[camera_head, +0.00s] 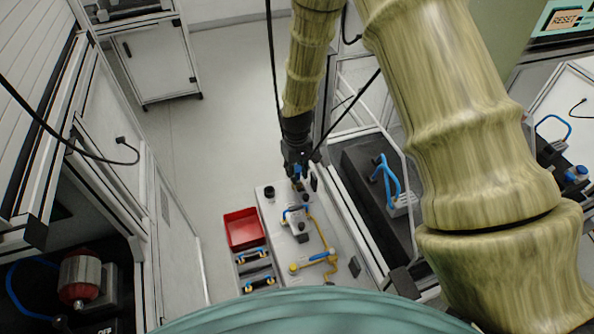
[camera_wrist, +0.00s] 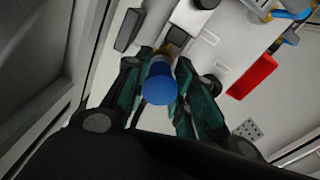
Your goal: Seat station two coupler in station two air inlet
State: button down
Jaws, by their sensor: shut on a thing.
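My gripper (camera_head: 300,176) is over the far end of a white station plate (camera_head: 275,212). In the wrist view my gripper (camera_wrist: 160,92) is shut on the coupler (camera_wrist: 160,90), which shows its round blue end towards the camera. A brass-coloured part (camera_wrist: 177,37) shows just beyond the coupler, next to a pale block (camera_wrist: 190,18). This may be the air inlet, but I cannot tell whether the coupler touches it or is in it.
A red bin (camera_head: 243,229) stands left of the plate, with blue-handled parts (camera_head: 252,256) below it. A grey fixture (camera_head: 297,222) and yellow tubing (camera_head: 323,230) are on the plate. A black round piece (camera_head: 269,192) is near the gripper. A framed enclosure borders the right; open floor lies left.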

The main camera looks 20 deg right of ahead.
jog(key=shift+f, duration=0.5)
dwell(0.5)
jog(key=c, duration=1.1)
grip_release()
jog(key=shift+r, duration=0.1)
notch_tip(320, 180, up, 12)
jog(key=shift+f, duration=0.1)
